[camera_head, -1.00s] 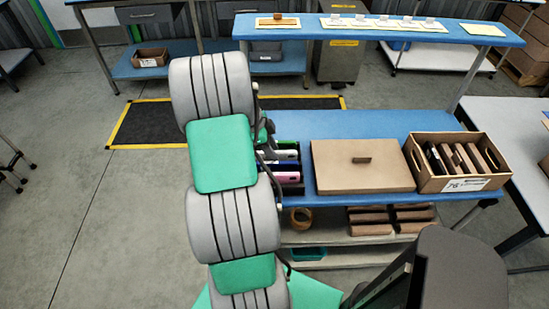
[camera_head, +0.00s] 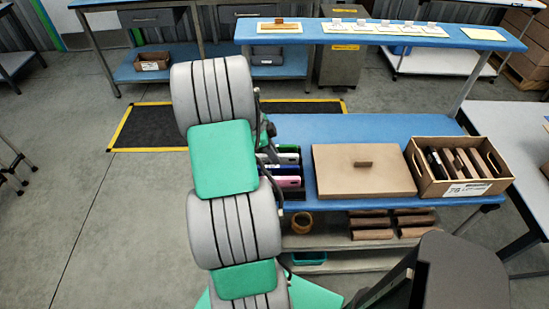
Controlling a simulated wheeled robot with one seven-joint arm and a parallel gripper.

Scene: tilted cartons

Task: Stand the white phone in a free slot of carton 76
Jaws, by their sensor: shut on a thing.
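Carton 76 (camera_head: 466,189) is an open brown box, tilted on the right end of the blue table. Several dark and brown upright pieces stand in it, with gaps between some. A dark rack of phones (camera_head: 291,193) stands at the table's left, partly behind my arm. A pink phone (camera_head: 289,181) and a pale-edged phone (camera_head: 288,158) show in it; I cannot tell whether the latter is the white phone. My gripper (camera_head: 268,135) shows only as a dark part beside my arm, near the rack's back. Its fingertips and what they hold are hidden.
A flat brown box (camera_head: 363,178) with a small dark handle lies between the rack and the carton. A raised blue shelf (camera_head: 380,32) with paper cards spans the back. Blue tabletop (camera_head: 350,128) is clear behind the flat box.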

